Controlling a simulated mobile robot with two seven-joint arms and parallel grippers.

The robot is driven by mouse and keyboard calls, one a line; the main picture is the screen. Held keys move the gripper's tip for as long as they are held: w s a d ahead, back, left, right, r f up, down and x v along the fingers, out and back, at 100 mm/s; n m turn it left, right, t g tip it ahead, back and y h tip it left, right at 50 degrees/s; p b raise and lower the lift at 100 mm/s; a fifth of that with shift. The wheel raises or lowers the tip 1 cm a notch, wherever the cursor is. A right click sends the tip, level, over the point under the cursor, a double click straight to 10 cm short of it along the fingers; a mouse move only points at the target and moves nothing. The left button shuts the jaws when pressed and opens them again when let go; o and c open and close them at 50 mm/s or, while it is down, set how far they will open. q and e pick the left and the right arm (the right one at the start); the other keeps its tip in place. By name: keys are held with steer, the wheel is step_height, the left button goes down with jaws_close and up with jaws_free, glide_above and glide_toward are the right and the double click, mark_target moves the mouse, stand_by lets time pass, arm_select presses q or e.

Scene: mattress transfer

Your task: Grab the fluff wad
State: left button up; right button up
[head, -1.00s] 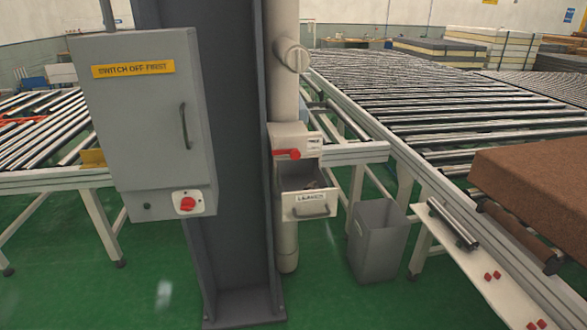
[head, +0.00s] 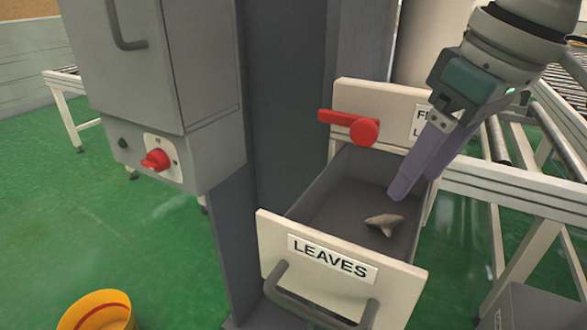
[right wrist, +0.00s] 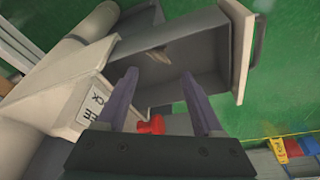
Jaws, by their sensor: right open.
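The fluff wad (head: 384,222) is a small grey-beige tuft lying on the floor of the open drawer labelled LEAVES (head: 272,238). It also shows in the right wrist view (right wrist: 158,54), near the drawer's inner wall. My right gripper (head: 398,196) has purple fingers and reaches down from the upper right over the drawer's right side. In the right wrist view its two fingers (right wrist: 157,85) are apart with nothing between them, and the wad lies beyond their tips. My left gripper is not in view.
A red lever (head: 350,126) sticks out on the panel behind the drawer. A grey switch box (head: 160,80) with a red knob hangs at the left. A yellow bucket (head: 98,312) stands on the green floor. A roller conveyor frame (head: 510,190) is at the right.

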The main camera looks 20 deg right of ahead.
mark_target(389, 214)
steer(key=x, duration=0.4)
steer(key=shift+w+f+b, duration=0.2)
steer(key=shift+b, duration=0.1)
steer(key=x, duration=0.3)
steer(key=b+x, duration=0.1)
steer(key=x, duration=0.1)
steer(key=shift+w+d+f, duration=0.15)
steer(key=shift+w+f, duration=0.15)
steer(key=shift+f, duration=0.05)
steer(key=shift+c, duration=0.3)
jaws_close()
